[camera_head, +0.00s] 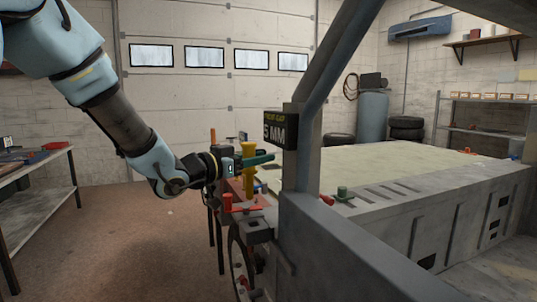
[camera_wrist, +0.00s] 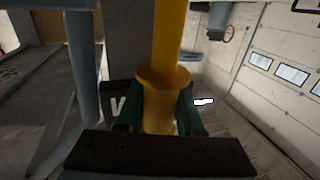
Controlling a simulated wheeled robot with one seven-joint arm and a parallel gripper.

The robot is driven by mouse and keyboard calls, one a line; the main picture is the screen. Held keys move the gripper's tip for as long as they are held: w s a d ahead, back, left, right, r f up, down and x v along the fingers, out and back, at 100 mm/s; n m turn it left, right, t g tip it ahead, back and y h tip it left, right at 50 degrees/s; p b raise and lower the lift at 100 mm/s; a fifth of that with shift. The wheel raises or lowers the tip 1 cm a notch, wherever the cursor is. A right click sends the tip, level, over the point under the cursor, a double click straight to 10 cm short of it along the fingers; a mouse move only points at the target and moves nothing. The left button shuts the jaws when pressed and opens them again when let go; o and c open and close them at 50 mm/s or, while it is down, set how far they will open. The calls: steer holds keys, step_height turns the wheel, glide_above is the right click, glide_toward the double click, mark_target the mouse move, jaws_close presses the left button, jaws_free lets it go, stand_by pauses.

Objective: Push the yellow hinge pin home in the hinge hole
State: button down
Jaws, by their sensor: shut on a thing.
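The yellow hinge pin (camera_head: 248,150) stands roughly upright in the head view, beside the grey frame post. My gripper (camera_head: 256,161), with dark green fingers, reaches in from the left and is shut around the pin. In the wrist view the pin (camera_wrist: 163,98) runs between my gripper's fingers (camera_wrist: 162,112), with its wide collar just at the fingers. The pin's lower end comes down near the red and grey fittings in the head view. The hinge hole is not clearly visible, so I cannot tell how deep the pin sits.
A grey post (camera_head: 302,150) with a black "5 MM" sign (camera_head: 281,129) stands close to the right of my gripper. A red-handled clamp (camera_head: 240,206) sits just below. A large pale panel (camera_head: 400,165) lies to the right. The floor at left is open.

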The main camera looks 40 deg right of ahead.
steer(key=shift+s+d+r, duration=0.3)
steer(key=shift+s, duration=0.2)
steer(key=b, duration=0.5)
glide_above(263, 220)
steer(key=shift+f, duration=2.9)
steer(key=shift+s+f+b, duration=0.1)
steer(key=shift+f+b, duration=2.8)
steer(key=shift+f, duration=1.15)
steer(key=shift+c, duration=2.3)
jaws_free()
